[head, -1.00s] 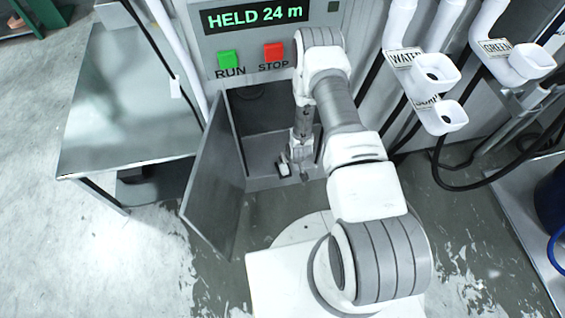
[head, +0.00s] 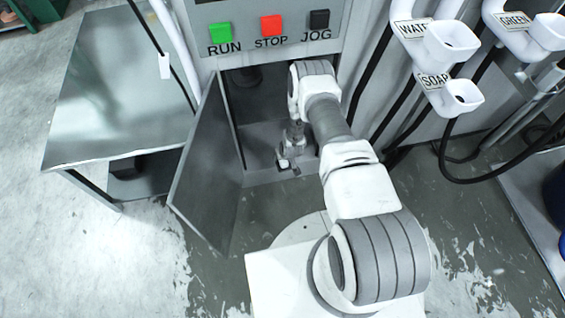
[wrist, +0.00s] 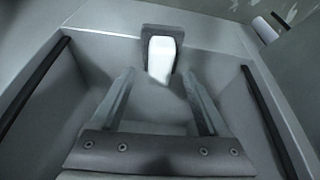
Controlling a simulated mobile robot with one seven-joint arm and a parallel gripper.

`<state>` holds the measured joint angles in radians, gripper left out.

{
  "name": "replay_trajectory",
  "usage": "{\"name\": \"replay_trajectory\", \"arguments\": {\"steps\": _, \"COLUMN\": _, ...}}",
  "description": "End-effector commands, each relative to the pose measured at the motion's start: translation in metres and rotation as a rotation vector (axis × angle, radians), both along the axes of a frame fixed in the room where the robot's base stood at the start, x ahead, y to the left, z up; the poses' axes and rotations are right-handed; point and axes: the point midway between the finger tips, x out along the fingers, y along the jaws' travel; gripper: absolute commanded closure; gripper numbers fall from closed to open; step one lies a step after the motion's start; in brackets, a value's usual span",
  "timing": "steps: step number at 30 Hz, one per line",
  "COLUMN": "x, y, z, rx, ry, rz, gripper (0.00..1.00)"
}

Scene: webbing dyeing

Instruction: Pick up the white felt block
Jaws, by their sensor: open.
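The white felt block (wrist: 161,58) is in the upper middle of the wrist view, seated in a dark grey holder (wrist: 177,35) that frames its top and sides. My gripper (wrist: 159,76) is open and empty. Its two fingers point toward the block, one to each side, and the block shows in line with the gap, around and beyond the tips. I cannot tell whether the tips reach past its near end. In the head view my gripper (head: 287,163) is low inside the open cabinet and largely hides the block.
The cabinet door (head: 208,165) stands open on the left. RUN, STOP and JOG buttons sit on the panel above. A metal table (head: 115,90) is at left. WATER and SOAP funnels (head: 455,42) are at right. Dark bars (wrist: 268,115) flank the gripper in the wrist view.

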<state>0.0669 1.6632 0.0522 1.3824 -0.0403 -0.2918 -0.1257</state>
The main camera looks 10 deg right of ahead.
Motion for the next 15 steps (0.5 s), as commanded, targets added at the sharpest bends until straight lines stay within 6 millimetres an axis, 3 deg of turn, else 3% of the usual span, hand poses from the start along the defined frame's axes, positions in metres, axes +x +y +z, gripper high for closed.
{"name": "replay_trajectory", "arguments": {"steps": 1, "x": 0.003, "y": 0.001, "z": -0.012, "rx": 0.0, "ry": -0.001, "rz": 0.0, "gripper": 0.22}}
{"name": "replay_trajectory", "arguments": {"steps": 6, "x": 0.01, "y": 0.001, "z": -0.027, "rx": 0.0, "ry": -0.001, "rz": 0.001, "gripper": 0.22}}
{"name": "replay_trajectory", "arguments": {"steps": 15, "x": 0.011, "y": 0.001, "z": -0.027, "rx": 0.0, "ry": 0.0, "rz": 0.0, "gripper": 0.24}}
